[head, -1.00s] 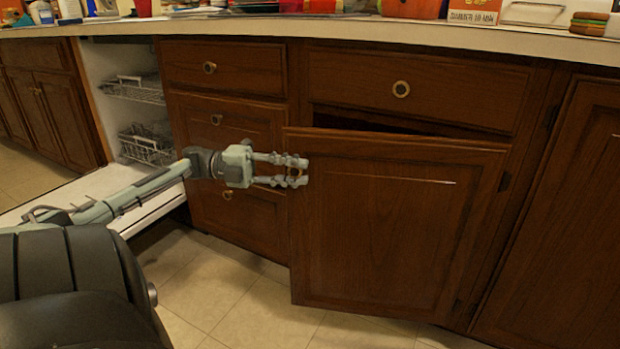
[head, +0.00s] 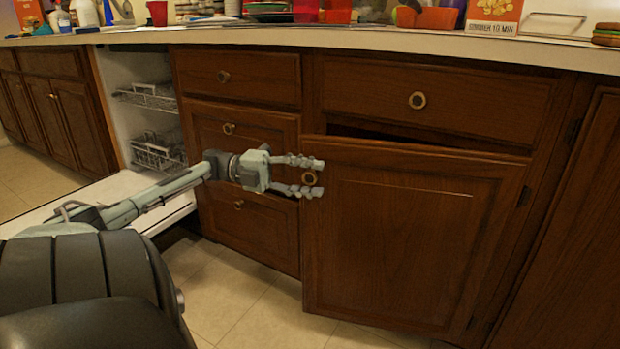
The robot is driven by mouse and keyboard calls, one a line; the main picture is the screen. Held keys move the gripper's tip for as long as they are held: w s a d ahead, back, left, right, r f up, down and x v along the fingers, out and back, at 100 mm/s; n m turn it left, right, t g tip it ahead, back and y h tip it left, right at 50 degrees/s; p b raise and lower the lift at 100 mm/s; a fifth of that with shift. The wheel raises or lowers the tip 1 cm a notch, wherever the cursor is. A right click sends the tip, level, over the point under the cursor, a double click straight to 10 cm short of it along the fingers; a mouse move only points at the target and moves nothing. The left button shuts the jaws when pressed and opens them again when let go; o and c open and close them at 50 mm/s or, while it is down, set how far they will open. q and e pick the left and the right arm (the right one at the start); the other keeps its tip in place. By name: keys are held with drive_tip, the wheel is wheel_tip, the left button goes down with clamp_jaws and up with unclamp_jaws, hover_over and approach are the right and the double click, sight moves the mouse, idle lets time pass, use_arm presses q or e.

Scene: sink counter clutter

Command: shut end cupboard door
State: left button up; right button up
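The end cupboard door (head: 405,245) is a brown wooden panel below a drawer. It stands partly open, hinged at its right side, with a dark gap (head: 400,136) above its top edge. Its round ring knob (head: 309,178) is near the upper left corner. My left gripper (head: 313,177) is at that corner, its fingers open, one above and one below the knob. I cannot tell whether the fingers touch the door. My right gripper is not in view.
The open dishwasher (head: 140,110) with its white door lowered is at the left, under my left arm. Drawers (head: 245,185) stand left of the cupboard. The cluttered counter (head: 380,38) runs above. Tiled floor (head: 250,300) is clear in front.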

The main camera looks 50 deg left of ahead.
use_arm(q)
drive_tip(key=v, duration=1.2)
